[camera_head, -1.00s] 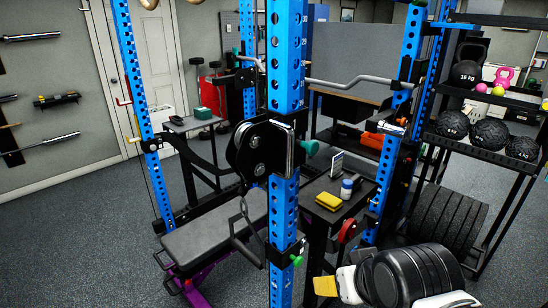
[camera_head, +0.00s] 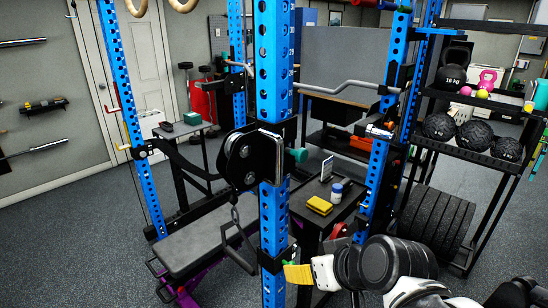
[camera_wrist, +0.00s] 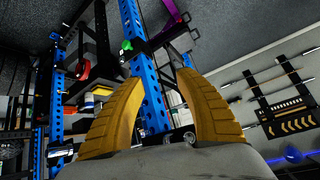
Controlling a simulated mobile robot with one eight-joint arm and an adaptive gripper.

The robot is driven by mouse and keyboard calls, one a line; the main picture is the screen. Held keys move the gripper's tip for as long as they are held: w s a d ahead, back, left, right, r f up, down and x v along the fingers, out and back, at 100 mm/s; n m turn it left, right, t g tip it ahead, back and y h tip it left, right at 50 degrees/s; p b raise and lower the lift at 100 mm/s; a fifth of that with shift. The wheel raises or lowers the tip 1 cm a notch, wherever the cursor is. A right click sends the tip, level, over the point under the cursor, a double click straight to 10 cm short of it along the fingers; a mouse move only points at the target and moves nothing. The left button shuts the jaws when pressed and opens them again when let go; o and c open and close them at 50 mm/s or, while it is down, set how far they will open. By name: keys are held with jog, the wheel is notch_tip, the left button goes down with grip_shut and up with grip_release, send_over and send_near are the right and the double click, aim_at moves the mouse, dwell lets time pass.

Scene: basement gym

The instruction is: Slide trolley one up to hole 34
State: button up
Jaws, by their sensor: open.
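A blue perforated upright (camera_head: 272,100) stands in the middle of the head view. A black pulley carriage (camera_head: 243,160) with a teal knob (camera_head: 299,155) sits on it. Lower down is a black collar (camera_head: 273,262) with a green knob (camera_head: 290,263), which also shows in the wrist view (camera_wrist: 127,45). My gripper (camera_head: 294,273) is low, just right of the upright by the collar. In the wrist view my gripper (camera_wrist: 158,78) has its yellow fingers apart and empty, with the upright beyond them.
A black bench (camera_head: 205,237) lies left of the upright. A pulley handle (camera_head: 238,248) hangs from the carriage. A small black table (camera_head: 310,208) holding a yellow block (camera_head: 319,205) stands close behind my gripper. A rack (camera_head: 465,150) of balls is at right. Grey floor is open at left.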

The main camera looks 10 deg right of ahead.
jog(key=w+a+r+n+t+y+p, duration=0.2)
jog(key=w+r+t+y, duration=0.1)
jog(key=w+r, duration=0.35)
jog(key=n+t+y+p, duration=0.1)
jog(key=t+y+p, duration=0.15)
jog(key=t, duration=0.25)
send_near(281, 163)
jog(key=shift+h, duration=0.45)
jog(key=x, duration=1.1)
jog(key=shift+a+r+b, duration=0.15)
jog(key=shift+a+b, duration=0.05)
jog(key=shift+b, duration=0.15)
grip_shut()
